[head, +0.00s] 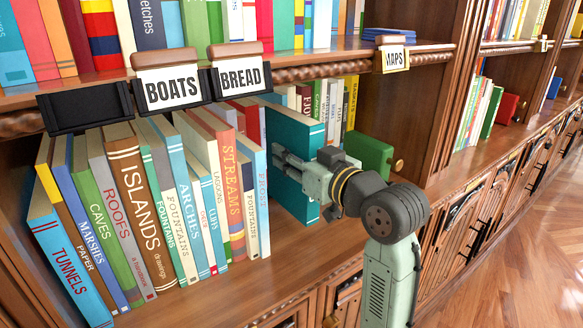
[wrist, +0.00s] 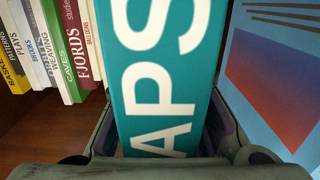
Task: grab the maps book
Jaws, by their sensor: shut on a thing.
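The maps book is a teal book (head: 297,128) standing upright on the lower shelf, right of the row of books. Its spine shows large white letters "APS" in the wrist view (wrist: 160,75); the rest of the word is cut off. My gripper (head: 284,165) reaches in from the right in the head view and is shut on this book. In the wrist view its two fingers (wrist: 168,140) lie on either side of the spine. The fingertips are mostly hidden in the head view.
A row of books with "ISLANDS" (head: 137,200) and "STREAMS" (head: 234,200) stands left of the maps book. Further books (head: 335,110) and a green block (head: 370,155) stand behind and right.

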